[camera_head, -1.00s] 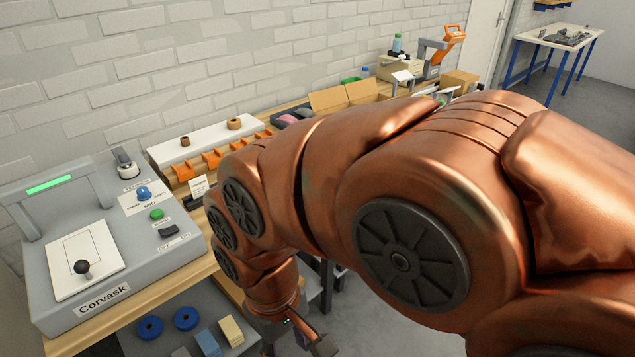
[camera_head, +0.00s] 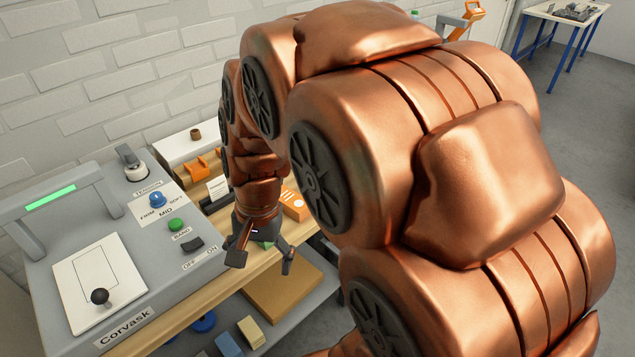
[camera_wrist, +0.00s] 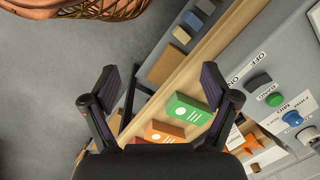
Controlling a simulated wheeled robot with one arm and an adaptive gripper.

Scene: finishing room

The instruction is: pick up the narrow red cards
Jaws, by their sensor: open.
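My gripper (camera_head: 262,260) is open and empty, pointing down over the front edge of the wooden bench beside the grey machine. In the wrist view its two fingers (camera_wrist: 160,82) stand wide apart. A green box (camera_wrist: 189,109) with a white dot and lines lies on the bench near the right finger. An orange box (camera_wrist: 164,132) with similar markings lies beside it, partly behind the gripper body. The orange box (camera_head: 294,205) shows right of my wrist in the head view.
The grey machine (camera_head: 85,235) with knobs and a handle fills the left of the bench. Orange holders (camera_head: 197,168) and a small white sign (camera_head: 218,188) stand behind my wrist. A lower shelf holds a brown board (camera_head: 285,290) and coloured blocks (camera_head: 250,332).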

